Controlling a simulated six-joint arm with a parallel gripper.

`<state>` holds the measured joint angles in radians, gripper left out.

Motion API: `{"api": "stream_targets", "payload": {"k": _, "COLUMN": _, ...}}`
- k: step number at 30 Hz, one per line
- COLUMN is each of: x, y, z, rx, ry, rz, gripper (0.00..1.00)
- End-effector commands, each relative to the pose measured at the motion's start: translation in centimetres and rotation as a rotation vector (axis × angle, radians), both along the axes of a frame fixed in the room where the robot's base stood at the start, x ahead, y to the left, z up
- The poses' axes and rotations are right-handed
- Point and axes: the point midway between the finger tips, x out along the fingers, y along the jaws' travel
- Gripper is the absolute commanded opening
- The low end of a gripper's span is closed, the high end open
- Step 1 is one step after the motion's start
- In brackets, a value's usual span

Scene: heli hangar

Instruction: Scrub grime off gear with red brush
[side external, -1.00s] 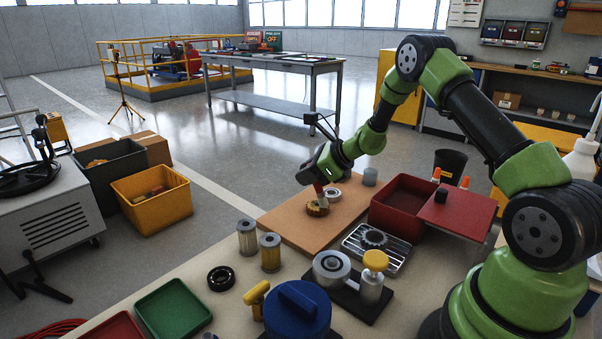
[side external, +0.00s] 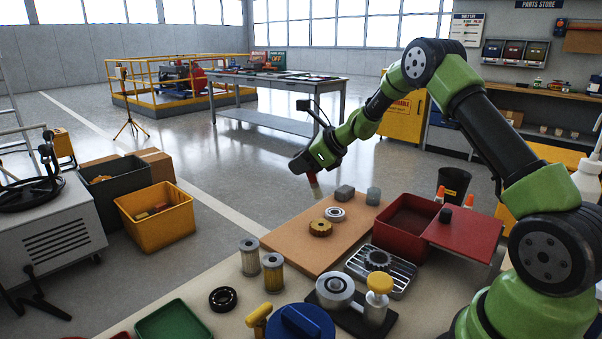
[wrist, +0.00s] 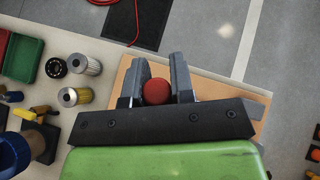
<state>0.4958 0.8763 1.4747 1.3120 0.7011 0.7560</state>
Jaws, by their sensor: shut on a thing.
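A brass-coloured gear (side external: 320,228) lies flat on the orange-brown board (side external: 285,240); its surface looks brownish, and I cannot tell how much of that is grime. My gripper (side external: 312,180) is raised above and beyond the gear, apart from it. It is shut on the red brush, whose red part (side external: 312,179) shows under the jaws. In the wrist view the brush's round red end (wrist: 156,91) sits between the two grey fingers. A second, dark gear (side external: 377,259) lies on a metal rack tray (side external: 397,286).
A red open box (side external: 390,240) stands to the right. Two filters (side external: 272,272), a black ring (side external: 222,299) and a green tray (side external: 172,325) are in front.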

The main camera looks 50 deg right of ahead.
Motion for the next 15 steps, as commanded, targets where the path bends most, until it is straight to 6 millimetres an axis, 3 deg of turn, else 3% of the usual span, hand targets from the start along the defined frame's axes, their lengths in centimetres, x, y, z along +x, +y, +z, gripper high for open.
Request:
{"api": "stream_targets", "payload": {"k": 6, "x": 0.0, "y": 0.0, "z": 1.27, "rx": -0.001, "ry": 0.0, "rz": -0.001, "gripper": 0.0}}
{"api": "stream_targets", "payload": {"k": 15, "x": 0.0, "y": 0.0, "z": 1.42, "rx": -0.001, "ry": 0.0, "rz": -0.001, "gripper": 0.0}}
